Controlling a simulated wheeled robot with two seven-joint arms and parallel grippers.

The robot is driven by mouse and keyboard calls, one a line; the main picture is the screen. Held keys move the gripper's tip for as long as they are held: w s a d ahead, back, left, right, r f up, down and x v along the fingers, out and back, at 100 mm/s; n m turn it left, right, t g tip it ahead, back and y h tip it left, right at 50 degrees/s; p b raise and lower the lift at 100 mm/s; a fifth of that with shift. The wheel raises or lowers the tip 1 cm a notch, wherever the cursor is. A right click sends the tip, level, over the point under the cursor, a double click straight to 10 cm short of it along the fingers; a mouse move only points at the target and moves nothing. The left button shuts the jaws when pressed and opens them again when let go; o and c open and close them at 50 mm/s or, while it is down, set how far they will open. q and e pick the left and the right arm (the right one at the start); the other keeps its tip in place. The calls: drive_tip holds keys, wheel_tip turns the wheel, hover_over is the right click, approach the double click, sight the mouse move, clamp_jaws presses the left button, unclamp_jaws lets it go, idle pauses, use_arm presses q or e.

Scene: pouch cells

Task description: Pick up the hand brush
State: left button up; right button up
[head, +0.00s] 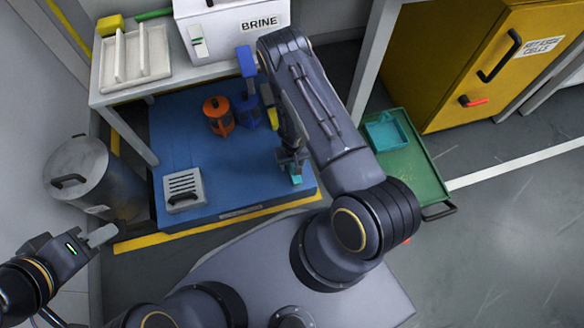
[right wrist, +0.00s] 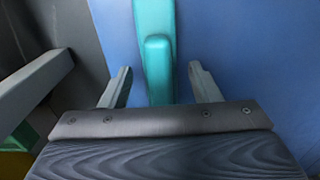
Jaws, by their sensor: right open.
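The hand brush looks to be the teal object (right wrist: 158,60) in the right wrist view, with its long handle lying on the blue surface. Only a small teal part of it (head: 296,179) shows in the head view, beneath my right gripper (head: 291,160). My right gripper is open, with one finger (right wrist: 157,85) on each side of the teal handle and a gap on both sides. The brush's bristles are not visible. My left gripper (head: 104,235) is at the lower left, far from the brush, and its finger gap is unclear.
The blue platform (head: 235,165) also holds an orange lantern-like item (head: 217,114) and a grey vented box (head: 184,188). A metal bin (head: 90,175) stands left. A green cart (head: 418,172) with a teal tray (head: 386,133) stands right. A white table leg (head: 128,135) borders the platform.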

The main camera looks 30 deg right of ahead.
drive_tip(key=shift+f, duration=0.85)
drive_tip(key=shift+c, duration=0.5)
drive_tip(key=c, duration=1)
drive_tip(key=shift+r, duration=0.2)
